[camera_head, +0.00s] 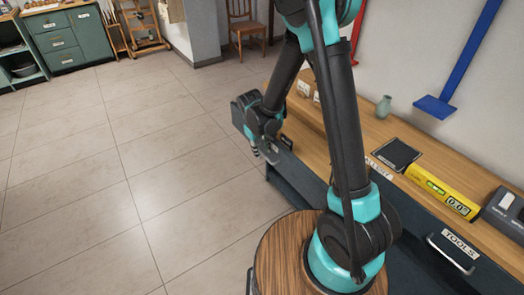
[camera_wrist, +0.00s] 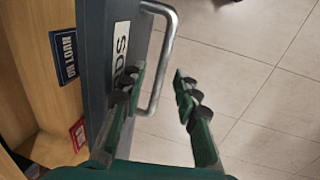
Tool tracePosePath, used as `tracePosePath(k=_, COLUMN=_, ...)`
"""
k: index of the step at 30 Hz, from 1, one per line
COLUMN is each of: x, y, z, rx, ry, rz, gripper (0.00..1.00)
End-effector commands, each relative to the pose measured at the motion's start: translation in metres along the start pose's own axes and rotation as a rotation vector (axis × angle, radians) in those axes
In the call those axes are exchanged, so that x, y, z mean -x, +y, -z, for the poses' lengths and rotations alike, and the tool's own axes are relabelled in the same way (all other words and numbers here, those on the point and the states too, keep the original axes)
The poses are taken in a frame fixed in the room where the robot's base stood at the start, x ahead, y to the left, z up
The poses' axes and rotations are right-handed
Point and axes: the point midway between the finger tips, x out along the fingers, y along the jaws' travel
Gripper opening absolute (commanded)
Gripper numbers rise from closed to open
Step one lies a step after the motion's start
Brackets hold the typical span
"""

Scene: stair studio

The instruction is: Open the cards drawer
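The cards drawer shows in the wrist view as a dark grey front (camera_wrist: 94,50) with a white label (camera_wrist: 121,40) whose visible end reads "DS". A metal bar handle (camera_wrist: 168,45) stands out from it. My gripper (camera_wrist: 158,88) is open at the lower part of the handle. One finger is on the drawer-front side of the bar and partly covers the label; the other is out beyond the bar. I cannot tell whether either touches it. In the head view my gripper (camera_head: 268,152) is beside the bench's far end, by a grey panel. How far out the drawer stands is unclear.
The bench top holds a yellow level box (camera_head: 442,190), a black pad (camera_head: 396,154) and a vase (camera_head: 383,107). The tools drawer handle (camera_head: 452,254) is nearer. Tiled floor is clear at left.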

Motion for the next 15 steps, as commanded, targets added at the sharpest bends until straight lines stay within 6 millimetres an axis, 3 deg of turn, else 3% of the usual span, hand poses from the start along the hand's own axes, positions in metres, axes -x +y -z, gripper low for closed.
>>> tracePosePath(k=8, x=0.004, y=0.000, z=0.000, rx=0.000, ry=0.000, rz=0.000, gripper=0.31)
tracePosePath(k=15, x=0.036, y=0.000, z=-0.001, rx=0.001, ry=0.000, rz=0.000, gripper=0.31)
